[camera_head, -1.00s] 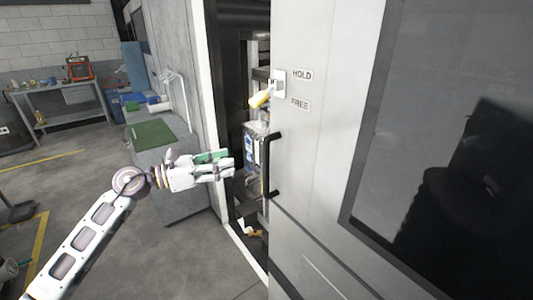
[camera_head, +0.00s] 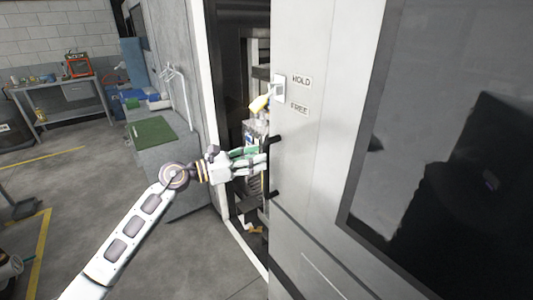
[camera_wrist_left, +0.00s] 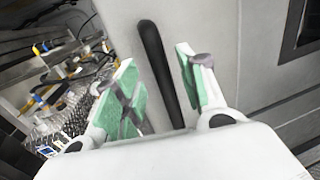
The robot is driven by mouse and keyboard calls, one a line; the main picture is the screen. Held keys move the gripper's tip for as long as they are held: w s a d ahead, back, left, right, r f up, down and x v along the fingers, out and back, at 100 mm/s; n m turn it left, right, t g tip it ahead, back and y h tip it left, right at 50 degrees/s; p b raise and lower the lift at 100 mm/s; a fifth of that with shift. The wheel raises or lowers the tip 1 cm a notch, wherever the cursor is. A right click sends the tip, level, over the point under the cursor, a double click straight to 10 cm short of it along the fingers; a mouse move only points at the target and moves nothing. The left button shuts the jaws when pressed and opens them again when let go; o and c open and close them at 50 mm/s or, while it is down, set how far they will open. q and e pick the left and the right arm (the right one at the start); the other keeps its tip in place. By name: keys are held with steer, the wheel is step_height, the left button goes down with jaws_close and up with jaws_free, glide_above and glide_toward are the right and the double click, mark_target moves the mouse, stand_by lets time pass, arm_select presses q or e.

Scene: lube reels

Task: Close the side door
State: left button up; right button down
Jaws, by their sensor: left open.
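The side door (camera_head: 315,150) is a large light grey panel with a dark window. It stands partly open, with a dark gap along its left edge. Its black vertical bar handle (camera_head: 273,188) is near that edge, partly hidden behind my gripper. My left gripper (camera_head: 262,160) is open at the handle in the head view. In the left wrist view, the handle (camera_wrist_left: 160,70) shows between the two green-padded fingers of the gripper (camera_wrist_left: 160,88), with gaps on both sides. I cannot tell whether it is fully between the fingertips in depth. My right gripper is not in view.
Machine parts and cables (camera_wrist_left: 75,90) show inside the opening. A grey cabinet with a green mat (camera_head: 153,133) stands left of the opening.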

arm_select(q)
steer(key=shift+p+x, duration=0.5)
steer(key=shift+x, duration=1.6)
steer(key=shift+c, duration=0.5)
jaws_close()
